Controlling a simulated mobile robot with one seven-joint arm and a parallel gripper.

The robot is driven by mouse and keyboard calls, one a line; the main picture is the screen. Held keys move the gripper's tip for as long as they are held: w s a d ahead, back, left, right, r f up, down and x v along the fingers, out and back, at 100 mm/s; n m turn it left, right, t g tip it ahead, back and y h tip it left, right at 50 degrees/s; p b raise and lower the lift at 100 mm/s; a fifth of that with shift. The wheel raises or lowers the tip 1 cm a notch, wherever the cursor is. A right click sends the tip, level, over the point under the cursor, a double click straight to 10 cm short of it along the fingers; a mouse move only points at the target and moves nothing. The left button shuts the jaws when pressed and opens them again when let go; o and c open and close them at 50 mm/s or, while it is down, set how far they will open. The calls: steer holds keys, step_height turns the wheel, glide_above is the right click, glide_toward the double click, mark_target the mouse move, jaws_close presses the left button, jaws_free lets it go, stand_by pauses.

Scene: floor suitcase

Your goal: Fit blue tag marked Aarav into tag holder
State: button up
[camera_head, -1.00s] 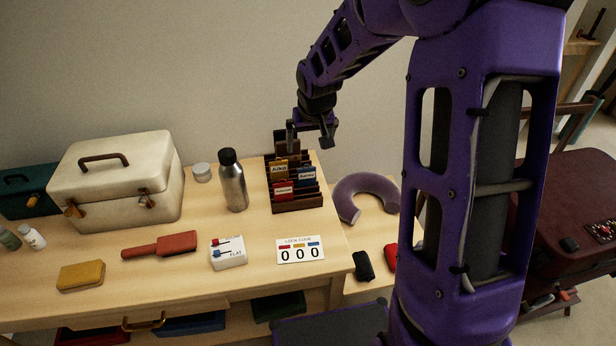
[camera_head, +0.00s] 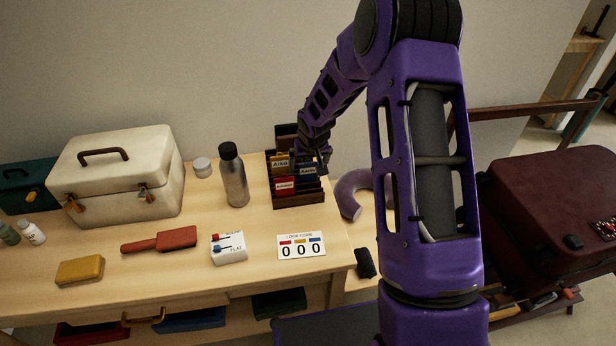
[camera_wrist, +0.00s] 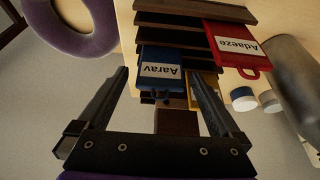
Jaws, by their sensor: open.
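The blue tag marked Aarav (camera_wrist: 161,72) stands in the wooden rack (camera_head: 300,199), its label upside down in the wrist view. In the head view the blue tag (camera_head: 307,169) is at the rack's right side, partly covered by my gripper (camera_head: 322,160). In the wrist view my gripper (camera_wrist: 160,105) is open, with one finger on each side of the blue tag's lower part in the picture. I cannot tell whether the fingers touch it. The suitcase (camera_head: 555,200) is at the far right; I cannot make out a tag holder on it.
A red tag marked Adaeze (camera_wrist: 238,45) and a yellow tag (camera_wrist: 205,88) share the rack. A metal bottle (camera_head: 233,178) stands left of the rack, and a purple neck pillow (camera_head: 348,192) lies to its right. A code card (camera_head: 301,245) lies in front.

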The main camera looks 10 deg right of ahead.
steer(key=shift+w+f, duration=0.2)
steer(key=shift+f, duration=0.25)
steer(key=c, duration=1.3)
